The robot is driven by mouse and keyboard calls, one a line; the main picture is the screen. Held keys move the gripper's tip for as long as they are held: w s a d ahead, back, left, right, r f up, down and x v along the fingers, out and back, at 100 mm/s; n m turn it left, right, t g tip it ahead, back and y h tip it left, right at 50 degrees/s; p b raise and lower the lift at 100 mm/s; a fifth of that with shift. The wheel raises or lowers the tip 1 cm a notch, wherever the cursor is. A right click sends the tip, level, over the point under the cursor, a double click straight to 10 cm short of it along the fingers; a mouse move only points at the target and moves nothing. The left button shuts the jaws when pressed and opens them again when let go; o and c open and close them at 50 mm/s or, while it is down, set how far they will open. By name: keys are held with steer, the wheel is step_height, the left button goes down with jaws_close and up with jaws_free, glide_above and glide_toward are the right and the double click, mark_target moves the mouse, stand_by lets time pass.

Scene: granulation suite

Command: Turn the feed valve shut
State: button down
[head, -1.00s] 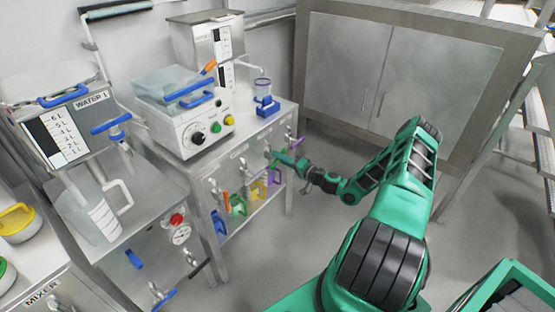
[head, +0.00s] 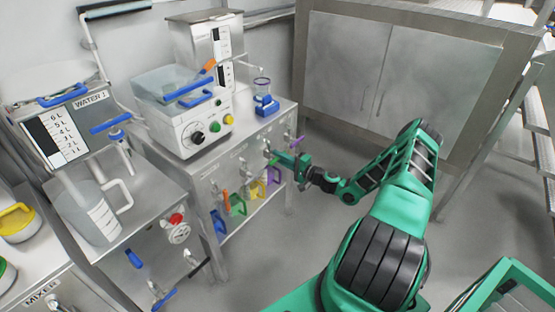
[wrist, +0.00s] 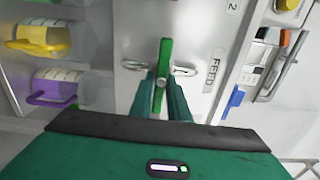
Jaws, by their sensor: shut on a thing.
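The feed valve has a green lever handle (wrist: 165,62) on a panel marked FEED, with metal pipe stubs on either side of it. In the wrist view the lever stands upright in the picture, across the line of the stubs. My gripper (wrist: 165,98) is shut on the lever, a finger on each side near its pivot. In the head view my gripper (head: 284,157) is at the right end of the bench front, and hides most of the valve.
A purple-handled jug (wrist: 52,90) and a yellow-handled jug (wrist: 40,38) are close by in the wrist view. Other valves with coloured handles line the bench front (head: 200,178). A blue-based beaker (head: 265,104) stands on top. Floor to the right is clear.

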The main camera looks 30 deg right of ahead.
steer(key=shift+d+f, duration=0.15)
steer(key=shift+d, duration=0.05)
steer(key=c, duration=1.9)
jaws_free()
steer(key=shift+o, duration=1.1)
steer(key=shift+a, duration=0.1)
steer(key=v, duration=1)
steer(key=shift+s, duration=0.35)
